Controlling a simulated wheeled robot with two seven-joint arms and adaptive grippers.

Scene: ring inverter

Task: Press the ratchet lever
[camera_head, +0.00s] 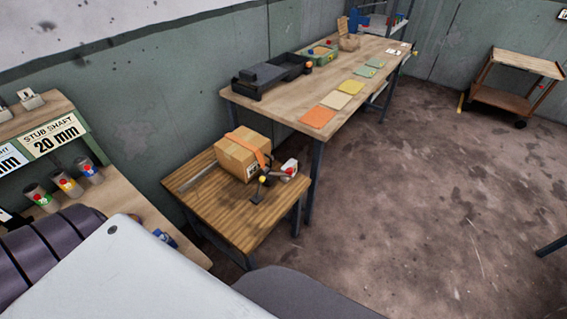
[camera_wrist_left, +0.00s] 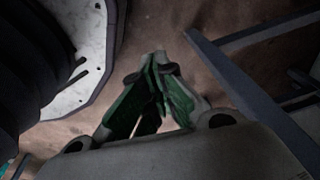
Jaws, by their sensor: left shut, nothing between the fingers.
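A cardboard box (camera_head: 240,154) sits on a low wooden table (camera_head: 213,207) in the head view, with an orange strap (camera_head: 261,156) over it. At the box's front right is a small dark device with a yellow knob (camera_head: 263,179), which appears to be the ratchet and its lever; it is too small to tell the lever's angle. Beside it is a pale block with red parts (camera_head: 289,168). My left gripper (camera_wrist_left: 158,68) shows in the left wrist view, its green-padded fingers shut and empty above the floor. It does not show in the head view. My right gripper is in neither view.
A long workbench (camera_head: 310,96) with coloured sheets, a black tray (camera_head: 270,73) and bins stands behind the low table. A shelf with labelled cups (camera_head: 68,185) is at left. A cart (camera_head: 515,82) stands far right. The middle floor is clear.

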